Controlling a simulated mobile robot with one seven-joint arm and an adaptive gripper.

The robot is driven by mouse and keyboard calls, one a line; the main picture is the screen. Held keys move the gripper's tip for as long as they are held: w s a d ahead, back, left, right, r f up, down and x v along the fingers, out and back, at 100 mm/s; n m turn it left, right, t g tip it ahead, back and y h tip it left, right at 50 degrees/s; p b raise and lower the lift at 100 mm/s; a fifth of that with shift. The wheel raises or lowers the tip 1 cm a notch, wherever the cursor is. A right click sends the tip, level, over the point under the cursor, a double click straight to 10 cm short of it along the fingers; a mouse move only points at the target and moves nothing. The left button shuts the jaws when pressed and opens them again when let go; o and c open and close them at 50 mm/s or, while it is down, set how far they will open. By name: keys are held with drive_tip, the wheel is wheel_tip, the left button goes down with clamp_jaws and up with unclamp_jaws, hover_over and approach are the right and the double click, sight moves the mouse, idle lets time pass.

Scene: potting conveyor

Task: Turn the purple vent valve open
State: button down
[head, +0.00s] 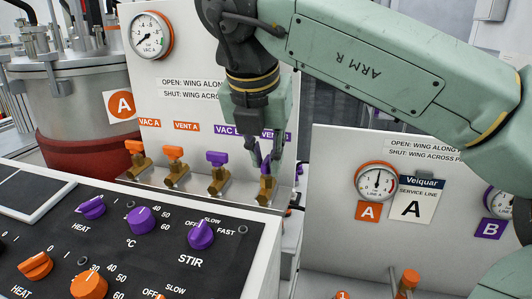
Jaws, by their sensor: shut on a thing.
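The purple vent valve (266,188) is the rightmost of a row of brass valves at the foot of the left white panel. Its purple wing is mostly hidden between my fingers, so I cannot tell its angle. My gripper (263,163) points down from above and is shut on this wing. The purple label behind it is partly covered by my gripper. The purple VAC B valve (217,158) stands just to the left, apart from my fingers. Panel text reads open with wing along, shut with wing across; the rest is hidden.
Two orange-winged valves, VAC A (135,148) and VENT A (173,153), stand further left. A dark control panel (120,255) with purple and orange knobs lies in front. A steel vessel (75,95) is at left. Another white panel (335,190) with gauges stands at right.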

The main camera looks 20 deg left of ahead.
sight(266, 161)
drive_tip(key=c, duration=1.7)
unclamp_jaws()
drive_tip(key=shift+f, duration=0.1)
drive_tip(key=shift+s+r, duration=0.1)
drive_tip(key=shift+r, duration=0.3)
drive_tip(key=v, duration=0.2)
drive_tip(key=shift+s+r, duration=0.25)
drive_tip(key=shift+s, duration=0.05)
drive_tip(key=s, duration=1.1)
drive_tip(key=shift+s+f, duration=0.15)
drive_tip(key=shift+s, duration=0.15)
